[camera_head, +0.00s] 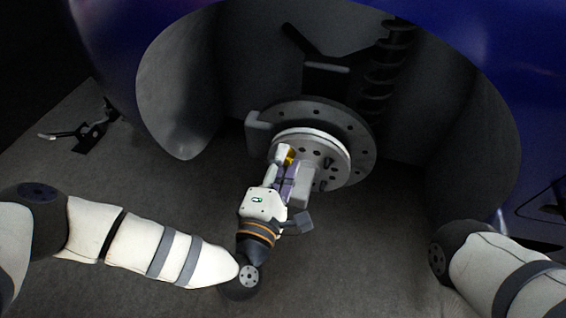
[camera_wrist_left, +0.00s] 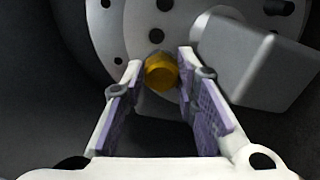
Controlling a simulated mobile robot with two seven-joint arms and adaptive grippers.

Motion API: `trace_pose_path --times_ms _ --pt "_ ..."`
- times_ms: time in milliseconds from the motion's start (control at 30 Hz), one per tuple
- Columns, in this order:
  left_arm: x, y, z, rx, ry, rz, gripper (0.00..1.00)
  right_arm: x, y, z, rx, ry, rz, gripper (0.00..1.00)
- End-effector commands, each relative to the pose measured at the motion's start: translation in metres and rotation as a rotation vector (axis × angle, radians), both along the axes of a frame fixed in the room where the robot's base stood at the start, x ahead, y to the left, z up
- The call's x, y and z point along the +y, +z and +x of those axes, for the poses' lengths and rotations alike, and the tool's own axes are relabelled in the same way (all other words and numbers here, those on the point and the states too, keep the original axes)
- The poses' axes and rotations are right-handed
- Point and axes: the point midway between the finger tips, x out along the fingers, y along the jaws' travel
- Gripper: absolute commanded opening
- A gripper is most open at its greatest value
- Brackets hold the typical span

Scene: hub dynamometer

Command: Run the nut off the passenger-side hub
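The yellow nut (camera_wrist_left: 161,73) sits against the hub face, and both fingertips of my left gripper (camera_wrist_left: 161,68) meet its sides. The fingers stand apart by about the nut's width. In the head view, my left gripper (camera_head: 287,160) points up at the lower left of the hub (camera_head: 318,148), and a bit of the nut (camera_head: 290,156) shows at its tips. The hub is a round pale disc with holes and dark studs in front of a larger brake disc (camera_head: 358,128). My right arm shows at the lower right; its gripper is out of view.
A grey block (camera_wrist_left: 255,60) stands close to the right finger; it also shows in the head view (camera_head: 304,178). The wheel arch (camera_head: 180,90) surrounds the hub, with a coil spring (camera_head: 385,75) above. A dark stand (camera_head: 92,136) is on the floor at left. The floor below is clear.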

Motion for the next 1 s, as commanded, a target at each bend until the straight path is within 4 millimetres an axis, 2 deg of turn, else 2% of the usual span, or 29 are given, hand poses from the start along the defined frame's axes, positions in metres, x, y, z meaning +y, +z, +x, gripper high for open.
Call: trace_pose_path --times_ms 367,667,900,1000 --pt "0.0 -0.002 -0.004 0.007 -0.005 0.005 0.38 0.0 0.002 0.0 -0.002 0.0 0.0 0.41" --pt "0.009 -0.001 -0.034 0.008 -0.005 0.006 0.38 0.0 0.015 0.002 -0.019 0.0 0.0 0.41" --pt "0.009 -0.003 -0.034 0.007 -0.004 0.005 0.38 0.0 0.014 0.002 -0.017 0.001 0.0 0.41" --pt "0.009 -0.002 -0.034 0.004 -0.005 0.013 0.38 -0.002 0.022 -0.009 0.013 0.01 0.005 0.41"
